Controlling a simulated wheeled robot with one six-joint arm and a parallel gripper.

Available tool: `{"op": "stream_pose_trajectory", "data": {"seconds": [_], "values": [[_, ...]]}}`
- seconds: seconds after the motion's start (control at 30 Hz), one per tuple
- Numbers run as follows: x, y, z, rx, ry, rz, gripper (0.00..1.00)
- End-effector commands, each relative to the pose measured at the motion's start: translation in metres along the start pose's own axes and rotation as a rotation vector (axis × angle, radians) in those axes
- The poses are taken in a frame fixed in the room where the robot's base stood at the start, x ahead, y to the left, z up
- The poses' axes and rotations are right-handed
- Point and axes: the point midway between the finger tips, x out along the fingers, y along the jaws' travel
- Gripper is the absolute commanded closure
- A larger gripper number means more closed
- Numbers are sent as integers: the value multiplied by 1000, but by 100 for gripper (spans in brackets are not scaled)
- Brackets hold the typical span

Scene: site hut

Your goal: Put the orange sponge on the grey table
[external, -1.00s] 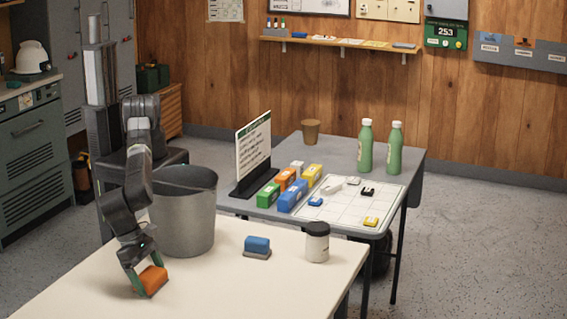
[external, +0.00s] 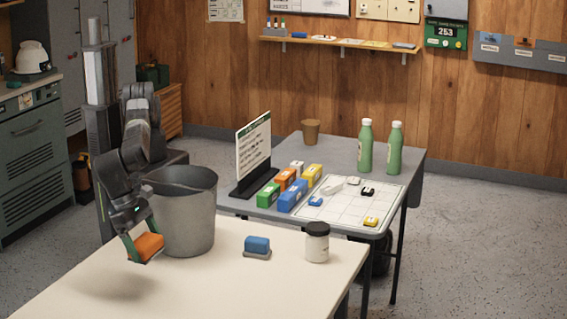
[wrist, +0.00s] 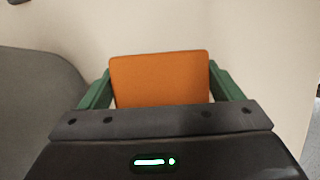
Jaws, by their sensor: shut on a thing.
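The orange sponge (external: 147,246) is held between the green fingers of my gripper (external: 142,249), above the cream table in front. In the wrist view the orange sponge (wrist: 160,79) fills the gap between both fingers of my gripper (wrist: 160,88). A shadow lies on the cream table below it, so it is clear of the surface. The grey table (external: 285,222) stands behind the cream table, with a sign, boxes, a white grid sheet, bottles and a brown cup on it.
A grey bin (external: 186,222) stands just right of and behind my gripper. The cream table (external: 225,290) also holds a blue-and-grey block (external: 257,246) and a white jar with a dark lid (external: 317,243). Two green bottles (external: 366,147) stand at the grey table's back right. Bare grey top shows around the brown cup (external: 311,132).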

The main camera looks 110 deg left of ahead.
Motion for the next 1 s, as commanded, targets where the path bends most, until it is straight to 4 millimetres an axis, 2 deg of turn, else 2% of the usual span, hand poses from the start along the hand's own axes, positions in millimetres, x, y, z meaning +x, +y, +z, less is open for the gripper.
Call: {"op": "stream_pose_trajectory", "data": {"seconds": [0.37,0.57,0.77,0.87,1.0], "values": [[-50,1,22,-5,-1,0,36],[-34,30,49,-129,1,53,36],[-16,74,87,-312,0,130,36],[-4,106,111,-441,1,183,36],[12,161,145,-651,0,271,36]]}}
